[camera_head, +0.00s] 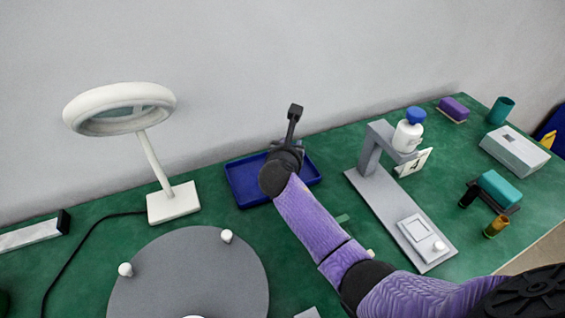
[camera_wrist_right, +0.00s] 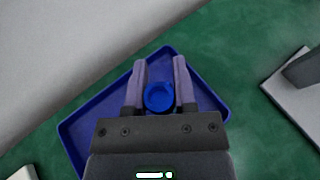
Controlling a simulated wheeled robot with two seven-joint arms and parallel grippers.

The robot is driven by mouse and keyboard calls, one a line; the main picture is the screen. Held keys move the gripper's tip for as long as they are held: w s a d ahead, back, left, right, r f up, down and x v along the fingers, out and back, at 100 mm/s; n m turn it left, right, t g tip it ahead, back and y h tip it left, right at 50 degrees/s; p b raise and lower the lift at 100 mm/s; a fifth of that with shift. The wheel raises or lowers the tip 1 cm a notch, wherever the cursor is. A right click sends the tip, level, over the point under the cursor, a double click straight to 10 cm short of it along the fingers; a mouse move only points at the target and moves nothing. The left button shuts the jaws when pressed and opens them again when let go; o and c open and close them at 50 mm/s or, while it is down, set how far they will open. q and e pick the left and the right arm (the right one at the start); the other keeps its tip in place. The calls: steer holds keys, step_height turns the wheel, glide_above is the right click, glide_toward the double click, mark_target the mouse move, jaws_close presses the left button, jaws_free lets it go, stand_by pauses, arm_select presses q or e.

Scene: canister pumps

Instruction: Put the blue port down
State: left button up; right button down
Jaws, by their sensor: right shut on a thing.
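The blue port (camera_wrist_right: 158,97) is a small round blue piece with a ring-shaped top. It sits between the two fingers of my right gripper (camera_wrist_right: 159,88), which is shut on it. In the right wrist view the blue tray (camera_wrist_right: 77,127) lies beneath the gripper and the port. In the head view my right gripper (camera_head: 286,158) is over the blue tray (camera_head: 243,185), and the wrist hides the port. I cannot tell whether the port touches the tray floor. My left gripper is not in view.
A white ring lamp (camera_head: 173,203) stands left of the tray. A grey turntable (camera_head: 190,270) with white pegs is at the front left. A grey stand (camera_head: 395,210) holding a white bottle (camera_head: 407,137) with a blue cap is to the right. The wall is close behind the tray.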

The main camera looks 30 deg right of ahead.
step_height(320, 180, down, 3)
steer(key=shift+f+b, duration=0.1)
steer(key=shift+b, duration=0.6)
steer(key=shift+r, duration=0.3)
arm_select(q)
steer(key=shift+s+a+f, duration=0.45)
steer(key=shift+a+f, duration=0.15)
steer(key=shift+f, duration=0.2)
arm_select(e)
steer(key=shift+f, duration=0.1)
steer(key=shift+c, duration=2.2)
jaws_free()
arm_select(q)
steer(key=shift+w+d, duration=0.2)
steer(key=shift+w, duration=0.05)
